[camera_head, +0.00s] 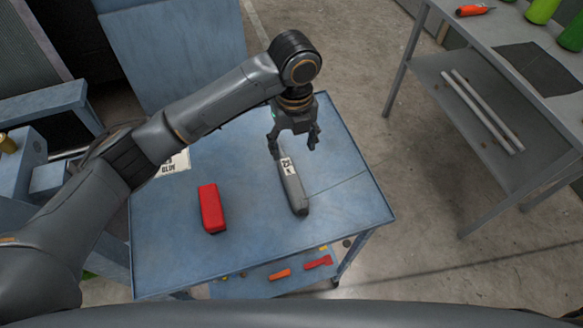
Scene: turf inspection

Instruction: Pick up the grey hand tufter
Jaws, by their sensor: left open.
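The grey hand tufter (293,190) lies on the blue table (345,205), long and dark grey with a white label near its far end. My left gripper (293,148) is open and points down at the tufter's far end, with fingers showing on both sides of it. Whether the fingers touch the tufter I cannot tell. My right gripper is not in view.
A red block (211,208) lies on the table left of the tufter. A white sign (176,163) is partly behind my arm. A lower shelf (245,288) holds orange and red tools. A grey workbench (480,50) stands at right, with open floor between.

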